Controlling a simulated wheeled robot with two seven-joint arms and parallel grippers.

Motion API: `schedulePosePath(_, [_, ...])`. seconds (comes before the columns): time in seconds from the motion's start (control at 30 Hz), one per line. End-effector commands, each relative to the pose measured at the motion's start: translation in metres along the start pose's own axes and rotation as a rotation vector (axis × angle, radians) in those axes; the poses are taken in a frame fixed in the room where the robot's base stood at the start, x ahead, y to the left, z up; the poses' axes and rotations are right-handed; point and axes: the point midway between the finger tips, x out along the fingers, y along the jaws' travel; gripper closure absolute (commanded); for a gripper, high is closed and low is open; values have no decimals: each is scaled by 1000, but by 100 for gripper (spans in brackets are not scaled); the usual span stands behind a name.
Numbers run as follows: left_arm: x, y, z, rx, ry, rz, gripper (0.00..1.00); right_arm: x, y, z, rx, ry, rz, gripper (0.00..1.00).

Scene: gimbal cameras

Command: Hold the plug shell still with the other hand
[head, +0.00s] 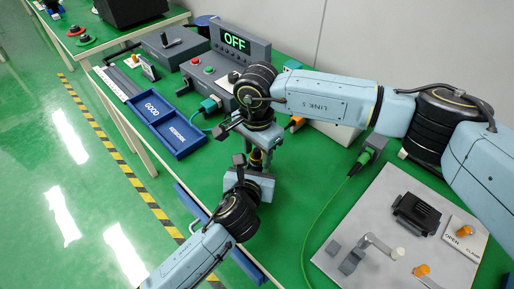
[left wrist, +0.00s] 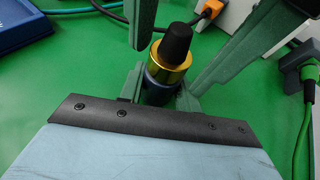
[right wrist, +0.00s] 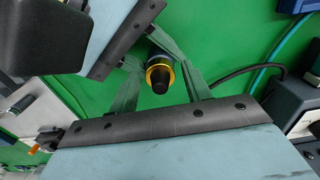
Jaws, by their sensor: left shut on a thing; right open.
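The plug shell (left wrist: 170,60) is a dark cylinder with a gold ring and a black end. In the head view it shows small between my two grippers (head: 256,158). My left gripper (left wrist: 160,92) is shut on its dark lower body. My right gripper (right wrist: 160,84) is open, with one finger on each side of the shell; the shell shows end-on between them (right wrist: 160,74). I see a gap beside the shell, and contact with the right fingers cannot be told. In the head view the wrists partly hide the shell.
A blue tray (head: 183,147) marked GOOD and a control box with an OFF display (head: 235,41) stand at the back left. A grey board (head: 385,250) with a lever and an OPEN label lies at the right. A green connector (head: 370,150) with a cable is behind it. Green table is clear between.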

Motion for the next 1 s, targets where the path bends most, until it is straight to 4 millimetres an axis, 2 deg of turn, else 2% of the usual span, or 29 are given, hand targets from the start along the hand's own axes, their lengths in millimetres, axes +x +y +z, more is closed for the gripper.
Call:
schedulePosePath(0.03, [0,0,0,0,1,0,100,0,0,0,0,0,0,53])
schedulePosePath(0.37, [0,0,0,0,1,0,100,0,0,0,0,0,0,96])
schedulePosePath(0.53, [0,0,0,0,1,1,100,0,0,0,63,0,0,97])
schedulePosePath(0.8, [0,0,0,0,1,1,100,0,0,0,445,-1,0,97])
schedulePosePath(1.0, [0,0,0,0,1,1,100,0,0,0,567,-1,0,97])
